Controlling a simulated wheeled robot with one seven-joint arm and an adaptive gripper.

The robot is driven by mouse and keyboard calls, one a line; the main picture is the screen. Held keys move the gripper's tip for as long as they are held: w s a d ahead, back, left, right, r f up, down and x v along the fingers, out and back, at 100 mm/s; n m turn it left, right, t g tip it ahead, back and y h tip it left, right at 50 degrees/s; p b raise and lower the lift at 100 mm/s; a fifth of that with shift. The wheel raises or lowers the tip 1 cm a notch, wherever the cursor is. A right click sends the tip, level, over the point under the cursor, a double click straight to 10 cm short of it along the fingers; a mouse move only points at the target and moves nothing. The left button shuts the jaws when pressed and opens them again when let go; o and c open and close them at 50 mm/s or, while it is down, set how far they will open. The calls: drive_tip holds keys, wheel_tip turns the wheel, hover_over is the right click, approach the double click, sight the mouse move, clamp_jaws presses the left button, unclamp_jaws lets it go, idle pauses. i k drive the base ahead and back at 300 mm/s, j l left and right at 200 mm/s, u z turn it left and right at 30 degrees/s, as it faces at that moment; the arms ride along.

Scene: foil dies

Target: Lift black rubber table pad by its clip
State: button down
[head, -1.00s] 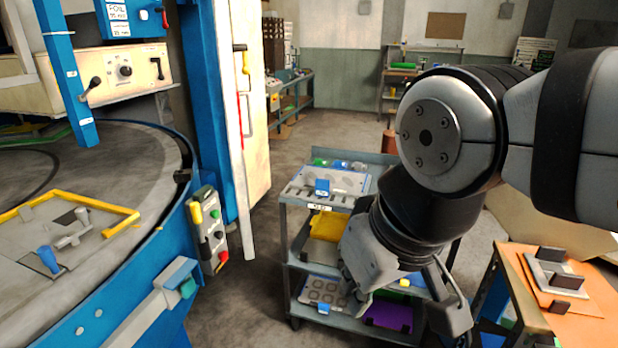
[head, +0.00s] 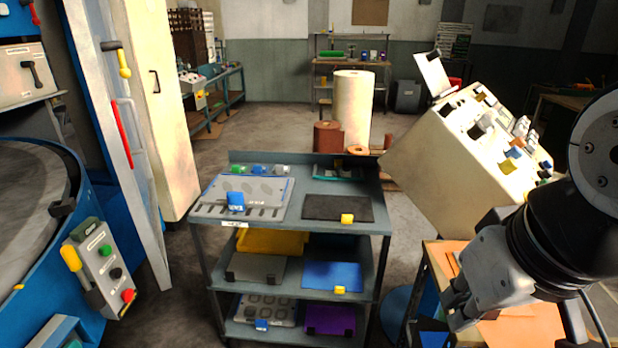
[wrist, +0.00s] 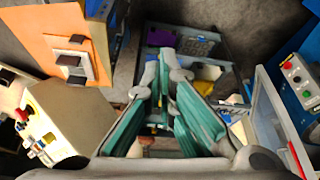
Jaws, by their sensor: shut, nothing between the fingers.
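A black pad (head: 330,208) lies flat on the right side of the cart's top shelf. A yellow clip (head: 347,218) sits on its front edge. My gripper (wrist: 166,56) is shut and empty, its teal-lined fingers meeting at the tips in the wrist view. In the head view my gripper hangs at the lower right, to the right of the cart and apart from the pad. I cannot pick out the pad in the wrist view.
The cart (head: 383,226) has three shelves. A white foil plate (head: 262,189) with a blue clip lies left of the black pad. Lower shelves hold a grey pad (head: 258,266), a blue pad (head: 331,275) and a purple pad (head: 330,319). A tilted cream console (head: 432,150) stands right.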

sight(346, 210)
drive_tip(key=z, duration=0.4)
drive_tip(key=i+j+z, duration=0.15)
drive_tip(key=z, duration=0.3)
drive_tip(key=i+j+z, duration=0.1)
drive_tip(key=j+z, duration=0.25)
drive_tip(key=z, duration=0.15)
drive_tip(key=i+j+z, duration=0.1)
drive_tip(key=j+z, duration=0.2)
drive_tip(key=z, duration=0.15)
drive_tip(key=j+z, duration=0.25)
drive_tip(key=j, duration=1.25)
